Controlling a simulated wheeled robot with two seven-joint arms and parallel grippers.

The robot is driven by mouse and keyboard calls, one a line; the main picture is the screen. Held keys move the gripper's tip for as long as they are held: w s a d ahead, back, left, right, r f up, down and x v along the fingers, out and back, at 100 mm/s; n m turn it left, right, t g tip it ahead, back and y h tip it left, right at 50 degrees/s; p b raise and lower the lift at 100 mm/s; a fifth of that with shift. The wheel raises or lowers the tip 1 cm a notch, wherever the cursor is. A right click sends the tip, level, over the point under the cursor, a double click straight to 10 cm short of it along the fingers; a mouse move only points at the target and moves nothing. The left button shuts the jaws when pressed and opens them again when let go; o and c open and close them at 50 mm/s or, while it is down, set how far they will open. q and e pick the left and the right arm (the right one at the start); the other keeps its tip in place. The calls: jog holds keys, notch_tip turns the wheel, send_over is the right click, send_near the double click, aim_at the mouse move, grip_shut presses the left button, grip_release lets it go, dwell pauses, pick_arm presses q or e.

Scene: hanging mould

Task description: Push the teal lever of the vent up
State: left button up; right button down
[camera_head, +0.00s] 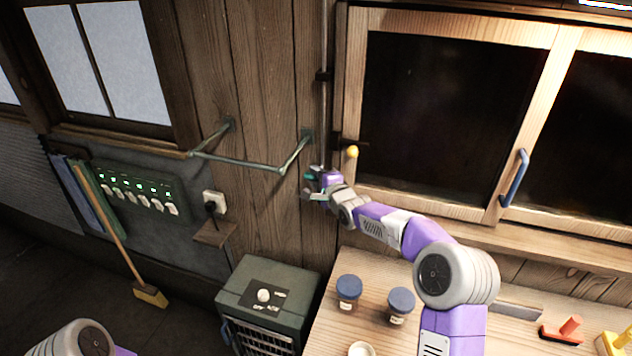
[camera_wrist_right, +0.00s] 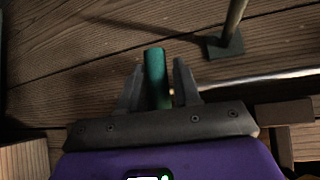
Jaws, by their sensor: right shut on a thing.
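The teal lever (camera_wrist_right: 155,77) stands between the two fingers of my right gripper in the right wrist view. In the head view its teal end (camera_head: 311,176) shows small at the gripper, in front of the plank wall left of the window. My right gripper (camera_head: 313,188) is shut on the lever; its fingers also show in the wrist view (camera_wrist_right: 158,88). The lever's lower part is hidden by the gripper. A thin vertical rod (camera_head: 324,115) runs up the wall above the gripper. My left gripper is out of view.
A green metal rail (camera_head: 240,162) juts from the wall just left of my right gripper. A yellow knob (camera_head: 352,152) sits close on its right, by the window frame (camera_head: 352,90). Blue-lidded jars (camera_head: 349,287) stand on the bench below; a grey-green cabinet (camera_head: 240,292) stands beside it.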

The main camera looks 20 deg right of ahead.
jog(key=shift+w+d+r, duration=0.1)
jog(key=shift+d+r, duration=0.05)
jog(key=shift+r, duration=0.45)
jog(key=c, duration=0.9)
grip_release()
jog(key=shift+o, duration=0.2)
jog(key=shift+f, duration=0.15)
jog(key=shift+f, duration=0.1)
jog(key=shift+s, duration=0.35)
jog(key=b+v, duration=0.1)
jog(key=v, duration=0.6)
jog(key=shift+b, duration=0.3)
jog(key=shift+d, duration=0.1)
